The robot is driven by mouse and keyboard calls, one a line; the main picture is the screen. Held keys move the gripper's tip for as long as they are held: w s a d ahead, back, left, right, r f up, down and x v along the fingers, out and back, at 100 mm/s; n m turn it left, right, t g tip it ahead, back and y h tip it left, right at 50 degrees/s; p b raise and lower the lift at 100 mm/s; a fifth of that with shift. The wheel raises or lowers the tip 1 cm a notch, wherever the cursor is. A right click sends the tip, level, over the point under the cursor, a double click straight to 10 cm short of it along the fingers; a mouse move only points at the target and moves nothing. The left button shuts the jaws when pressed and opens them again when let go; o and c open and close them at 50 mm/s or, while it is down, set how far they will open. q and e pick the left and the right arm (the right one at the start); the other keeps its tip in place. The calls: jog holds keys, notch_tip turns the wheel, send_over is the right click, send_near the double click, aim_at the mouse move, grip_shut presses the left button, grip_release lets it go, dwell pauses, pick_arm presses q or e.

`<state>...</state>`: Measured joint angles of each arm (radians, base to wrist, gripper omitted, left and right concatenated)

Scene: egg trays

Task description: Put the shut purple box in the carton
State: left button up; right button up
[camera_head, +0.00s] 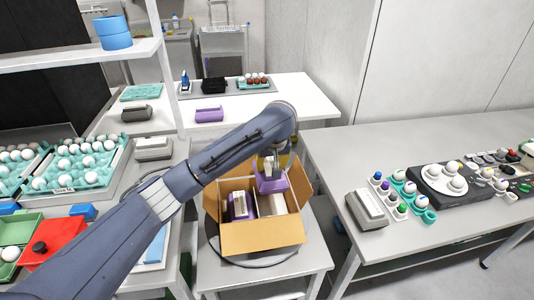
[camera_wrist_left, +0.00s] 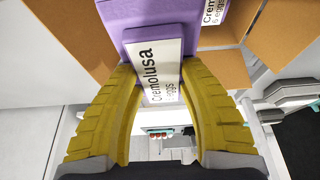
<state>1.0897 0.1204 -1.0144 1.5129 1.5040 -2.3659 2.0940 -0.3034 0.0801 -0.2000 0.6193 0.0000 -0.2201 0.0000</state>
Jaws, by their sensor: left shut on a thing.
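The purple box (camera_head: 270,184) is shut and has a white label; my left gripper (camera_head: 268,163) is shut on it and holds it over the back of the open carton. In the left wrist view the yellow fingers (camera_wrist_left: 150,105) press on both sides of the purple box (camera_wrist_left: 116,14), whose label reads "Cremolusa eggs". The brown cardboard carton (camera_head: 262,237) stands on a small table with its flaps open. Another purple box (camera_head: 231,207) with a white label lies inside on the left. A pale boxed item (camera_head: 272,204) shows on the carton's right side. My right gripper is not in view.
A purple box (camera_head: 209,115) lies on the white table behind. Green trays of white eggs (camera_head: 112,175) stand at left. The right bench carries a grey device (camera_head: 366,209), egg cups and a dark egg machine (camera_head: 452,193). My left arm crosses the middle of the view.

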pick_arm(q)
jog(key=shift+s+d+f, duration=0.2)
jog(key=shift+d+f, duration=0.3)
jog(key=shift+d, duration=0.15)
jog(key=shift+f, duration=7.2)
jog(key=shift+f, duration=0.65)
jog(key=o, duration=1.1)
jog(key=shift+f, duration=0.1)
jog(key=shift+o, duration=0.2)
